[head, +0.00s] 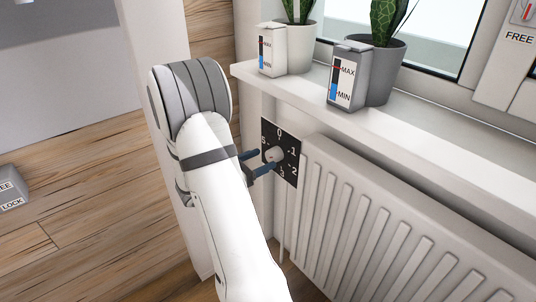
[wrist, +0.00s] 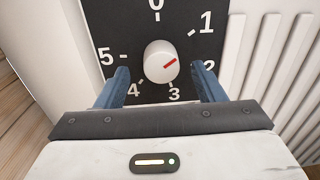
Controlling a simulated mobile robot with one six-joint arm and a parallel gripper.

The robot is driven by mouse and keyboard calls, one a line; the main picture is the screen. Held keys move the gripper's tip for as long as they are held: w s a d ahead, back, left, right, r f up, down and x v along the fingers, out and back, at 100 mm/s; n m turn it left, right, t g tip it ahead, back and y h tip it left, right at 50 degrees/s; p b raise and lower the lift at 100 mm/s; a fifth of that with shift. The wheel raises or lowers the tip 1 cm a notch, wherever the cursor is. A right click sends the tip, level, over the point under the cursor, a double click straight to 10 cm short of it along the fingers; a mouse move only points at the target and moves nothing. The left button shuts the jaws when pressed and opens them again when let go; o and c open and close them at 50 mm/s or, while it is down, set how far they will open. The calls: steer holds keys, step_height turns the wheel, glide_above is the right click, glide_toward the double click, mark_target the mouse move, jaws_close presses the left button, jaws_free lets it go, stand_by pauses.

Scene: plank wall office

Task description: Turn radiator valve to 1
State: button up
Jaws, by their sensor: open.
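The radiator valve is a round white knob (wrist: 160,62) with a red pointer mark, on a black dial plate (wrist: 105,20) numbered 0 to 5. In the head view the knob (head: 274,154) shows on the plate (head: 291,170) at the radiator's left end. My gripper (wrist: 162,72) is open, with one blue finger low on each side of the knob and a gap to it. In the head view my gripper (head: 257,163) is close in front of the dial.
The white radiator (head: 390,235) stands right of the dial. Above it, the window sill (head: 420,110) holds two potted plants and two small MAX/MIN gauge boxes (head: 347,78). A grey FREE/LOCK box (head: 10,195) is at far left.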

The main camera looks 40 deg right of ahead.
steer(key=a, duration=0.4)
steer(key=shift+w+p, duration=0.3)
steer(key=shift+p, duration=0.05)
steer(key=s+a+r+m+g+y+p, duration=0.1)
steer(key=s+a+r+m+y+p, duration=0.4)
steer(key=r+p, duration=0.4)
steer(key=s+a+r+m+y+p, duration=0.45)
steer(key=r+p, duration=0.35)
steer(key=r, duration=0.2)
steer(key=s+a+r+m+t+y+p, duration=0.3)
steer(key=a+r+m+t+y+p, duration=0.3)
steer(key=a+r+p, duration=0.9)
steer(key=a+r+m+y, duration=0.1)
steer(key=a+r+y, duration=0.1)
steer(key=a+r, duration=0.1)
steer(key=shift+s+r, duration=0.15)
steer(key=shift+s, duration=0.05)
